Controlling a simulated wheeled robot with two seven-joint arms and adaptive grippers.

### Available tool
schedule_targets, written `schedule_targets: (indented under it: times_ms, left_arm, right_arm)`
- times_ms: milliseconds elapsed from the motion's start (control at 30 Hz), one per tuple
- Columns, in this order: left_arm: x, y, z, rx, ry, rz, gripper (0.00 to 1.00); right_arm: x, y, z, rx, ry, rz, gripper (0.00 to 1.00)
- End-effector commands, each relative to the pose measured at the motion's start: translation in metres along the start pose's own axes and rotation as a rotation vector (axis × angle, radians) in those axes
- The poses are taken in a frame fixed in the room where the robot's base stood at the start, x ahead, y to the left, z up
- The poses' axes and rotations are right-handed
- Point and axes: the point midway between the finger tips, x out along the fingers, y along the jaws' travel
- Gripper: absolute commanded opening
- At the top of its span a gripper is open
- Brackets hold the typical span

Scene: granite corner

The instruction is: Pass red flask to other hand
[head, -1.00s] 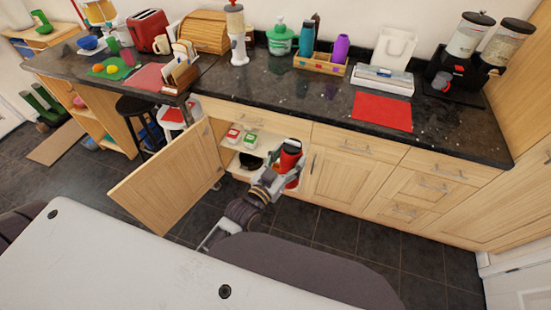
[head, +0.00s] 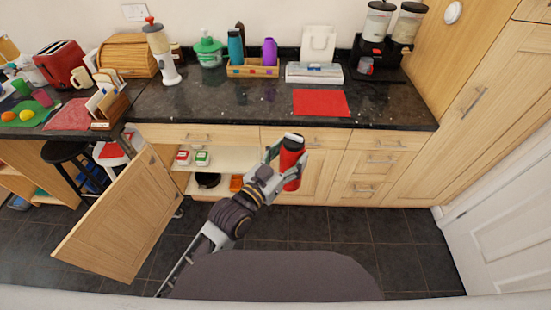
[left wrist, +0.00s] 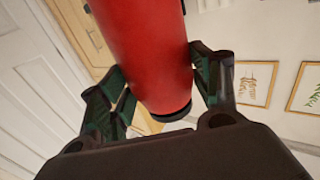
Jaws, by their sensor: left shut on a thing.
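The red flask (head: 292,158) has a black top and stands nearly upright in the head view, in front of the cabinet doors and below the counter edge. My left gripper (head: 280,160) is shut on it, with a finger on either side. In the left wrist view the red flask (left wrist: 148,50) fills the upper middle between the green-black fingers of my left gripper (left wrist: 155,85), and its dark end shows low down. My right gripper is not in view.
An open cabinet door (head: 118,222) swings out at left, beside shelves with small boxes (head: 202,158). The dark granite counter (head: 230,105) holds a red mat (head: 321,103), a wooden caddy (head: 252,70) with bottles, and dispensers (head: 385,40). Floor at right is clear.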

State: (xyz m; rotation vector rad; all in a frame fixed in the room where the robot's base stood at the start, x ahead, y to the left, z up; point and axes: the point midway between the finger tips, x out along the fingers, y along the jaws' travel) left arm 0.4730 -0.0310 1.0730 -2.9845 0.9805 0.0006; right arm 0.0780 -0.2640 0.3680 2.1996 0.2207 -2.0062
Motion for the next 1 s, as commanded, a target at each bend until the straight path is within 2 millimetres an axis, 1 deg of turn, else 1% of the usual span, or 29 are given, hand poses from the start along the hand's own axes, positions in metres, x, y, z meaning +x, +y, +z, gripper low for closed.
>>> schedule_targets:
  times_ms: [33,100,300,700,867,1000]
  left_arm:
    - [0.003,0.004,-0.005,0.001,0.005,0.014,0.09]
    - [0.006,0.009,-0.009,0.0,0.005,0.028,0.09]
    - [0.011,0.02,-0.015,0.0,0.004,0.058,0.09]
    - [0.013,0.022,-0.016,0.0,0.003,0.065,0.09]
    - [0.013,0.022,-0.015,0.0,0.001,0.065,0.09]
    - [0.013,0.022,-0.016,0.0,0.002,0.065,0.09]
  right_arm:
    - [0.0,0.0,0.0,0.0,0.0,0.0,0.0]
    - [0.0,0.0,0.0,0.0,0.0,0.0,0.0]
    - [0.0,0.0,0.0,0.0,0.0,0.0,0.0]
    - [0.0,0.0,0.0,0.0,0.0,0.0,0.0]
    - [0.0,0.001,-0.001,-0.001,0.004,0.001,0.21]
    - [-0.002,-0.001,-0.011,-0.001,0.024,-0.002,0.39]
